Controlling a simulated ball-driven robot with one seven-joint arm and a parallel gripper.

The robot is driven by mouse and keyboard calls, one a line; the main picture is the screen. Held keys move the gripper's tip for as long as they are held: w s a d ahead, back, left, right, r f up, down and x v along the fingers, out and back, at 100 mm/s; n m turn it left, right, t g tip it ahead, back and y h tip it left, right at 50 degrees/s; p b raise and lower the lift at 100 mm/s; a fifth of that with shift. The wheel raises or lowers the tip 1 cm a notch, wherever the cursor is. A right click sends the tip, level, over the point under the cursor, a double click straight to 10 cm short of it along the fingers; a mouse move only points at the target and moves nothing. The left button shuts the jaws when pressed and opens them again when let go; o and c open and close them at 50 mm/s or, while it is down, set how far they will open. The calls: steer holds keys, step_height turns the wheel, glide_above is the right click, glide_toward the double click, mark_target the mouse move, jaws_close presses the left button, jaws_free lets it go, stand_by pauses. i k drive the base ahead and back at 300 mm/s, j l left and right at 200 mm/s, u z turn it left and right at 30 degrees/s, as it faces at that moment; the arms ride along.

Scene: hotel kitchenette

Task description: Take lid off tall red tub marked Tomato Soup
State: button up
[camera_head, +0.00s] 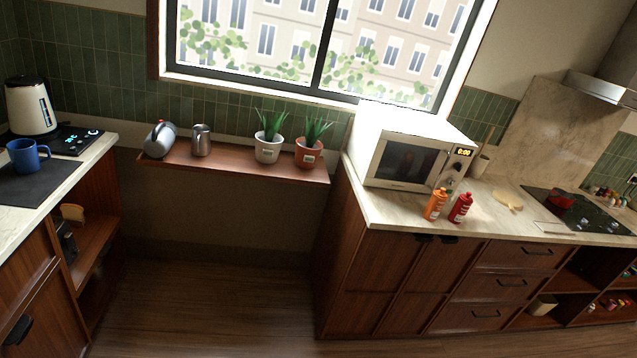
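I cannot make out a tall red tub marked Tomato Soup or its lid in this view. A red bottle (460,208) with a pale label stands on the right counter in front of the microwave, beside an orange bottle (435,204). Their labels are too small to read. A low red object (561,199), perhaps a pan, sits on the black hob. Small coloured items (612,303) lie in the open lower shelf at the far right, too small to identify. My gripper is not in view.
The right counter (385,213) holds a white microwave (405,160). A wall shelf (240,172) under the window carries two potted plants, a kettle-like jug and a metal cup. The left counter has a blue mug (24,156) and a kettle (30,106). The floor (200,310) between is clear.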

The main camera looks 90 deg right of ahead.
mark_target(467, 197)
steer(key=k+z, duration=0.1)
steer(key=z, duration=0.35)
steer(key=l+z, duration=0.15)
steer(key=z, duration=0.25)
steer(key=k+l+z, duration=0.15)
steer(key=z, duration=0.3)
steer(key=l+z, duration=0.1)
steer(key=z, duration=0.3)
steer(key=k+l+z, duration=0.1)
steer(key=l+z, duration=0.25)
steer(key=l, duration=0.35)
steer(key=l+z, duration=0.35)
steer(key=l, duration=0.8)
